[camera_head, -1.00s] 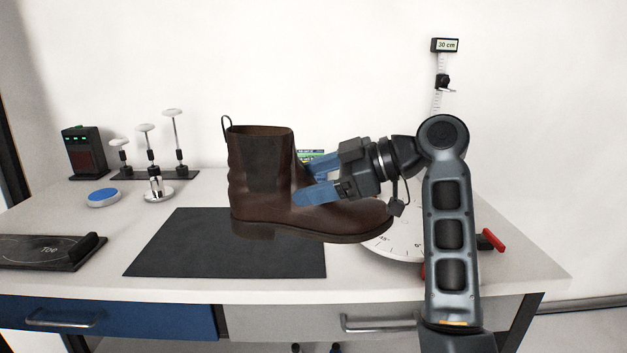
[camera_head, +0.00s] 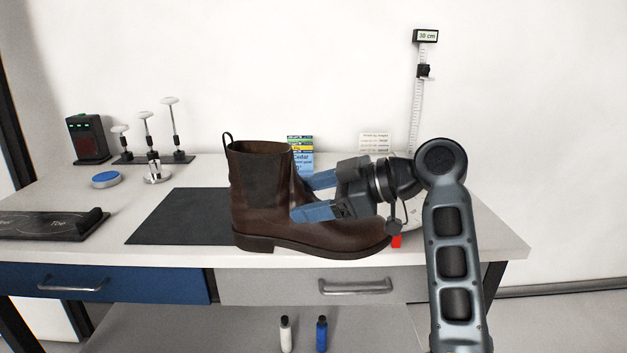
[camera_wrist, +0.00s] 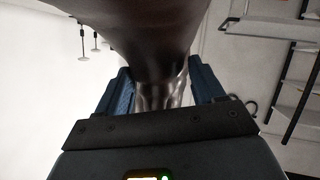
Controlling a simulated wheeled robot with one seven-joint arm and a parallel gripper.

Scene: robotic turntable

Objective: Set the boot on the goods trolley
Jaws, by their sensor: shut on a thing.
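The brown leather boot (camera_head: 262,190) is in the middle of the head view, upright with its toe to the right. My gripper (camera_head: 304,197) comes from the right, and its blue fingers are shut on the boot around the ankle and instep. The boot's sole overlaps the workbench's front edge in the picture. In the wrist view the boot (camera_wrist: 155,30) fills the top middle, between the two blue fingers (camera_wrist: 162,90). I cannot make out a goods trolley in either view.
The white workbench (camera_head: 490,235) carries a black mat (camera_head: 180,215), a blue-topped disc (camera_head: 106,179), several stands and a dark toe board (camera_head: 45,224). A turntable is mostly hidden behind my gripper. A height gauge (camera_head: 418,95) stands behind. White and blue bottles (camera_head: 322,333) stand below.

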